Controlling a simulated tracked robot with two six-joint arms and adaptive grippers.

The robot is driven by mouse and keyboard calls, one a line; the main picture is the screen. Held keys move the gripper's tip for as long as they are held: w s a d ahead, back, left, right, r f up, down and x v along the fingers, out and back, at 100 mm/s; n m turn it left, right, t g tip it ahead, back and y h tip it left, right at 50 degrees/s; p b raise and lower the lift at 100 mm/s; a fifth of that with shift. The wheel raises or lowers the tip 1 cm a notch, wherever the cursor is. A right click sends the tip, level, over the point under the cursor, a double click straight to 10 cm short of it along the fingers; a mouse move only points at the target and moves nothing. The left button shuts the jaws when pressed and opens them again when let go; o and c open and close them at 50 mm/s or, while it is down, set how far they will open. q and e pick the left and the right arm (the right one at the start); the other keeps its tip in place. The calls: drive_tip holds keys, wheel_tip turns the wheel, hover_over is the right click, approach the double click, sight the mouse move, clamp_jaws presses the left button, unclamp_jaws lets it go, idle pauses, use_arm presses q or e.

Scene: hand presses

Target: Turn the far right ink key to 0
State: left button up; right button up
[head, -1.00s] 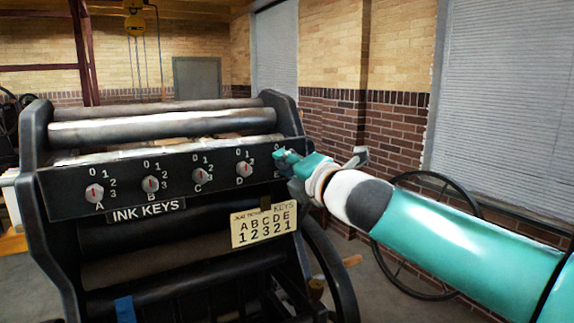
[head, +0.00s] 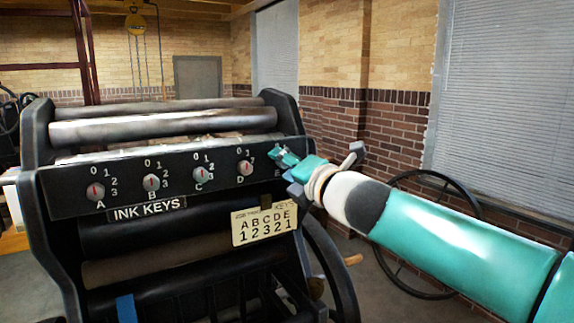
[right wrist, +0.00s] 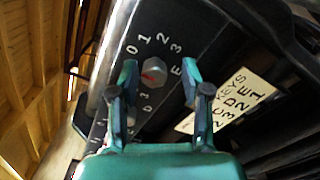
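The far right ink key, E (right wrist: 154,71), is a round grey knob with a red mark, under the numbers 0 to 3. I cannot tell surely which number its mark points to. My right gripper (right wrist: 160,82) is open, one finger on each side of key E; contact is not clear. In the head view the right gripper (head: 286,160) covers this key at the right end of the black key panel (head: 120,182). Keys A (head: 95,191), B (head: 151,183), C (head: 201,175) and D (head: 245,168) stand to its left. My left gripper is not in view.
A cream card (head: 264,224) with letters A to E over numbers 1 2 3 2 1 hangs below the panel. Rollers (head: 165,127) lie above it. A large spoked wheel (head: 432,180) stands behind my right arm, near the brick wall.

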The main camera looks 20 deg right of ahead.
drive_tip(key=shift+s+r, duration=0.1)
drive_tip(key=shift+r, duration=0.1)
drive_tip(key=shift+d, duration=0.1)
drive_tip(key=s+d, duration=0.2)
drive_tip(key=s, duration=0.9)
drive_tip(key=shift+s+f, duration=0.15)
drive_tip(key=shift+s, duration=0.15)
drive_tip(key=shift+d, duration=0.2)
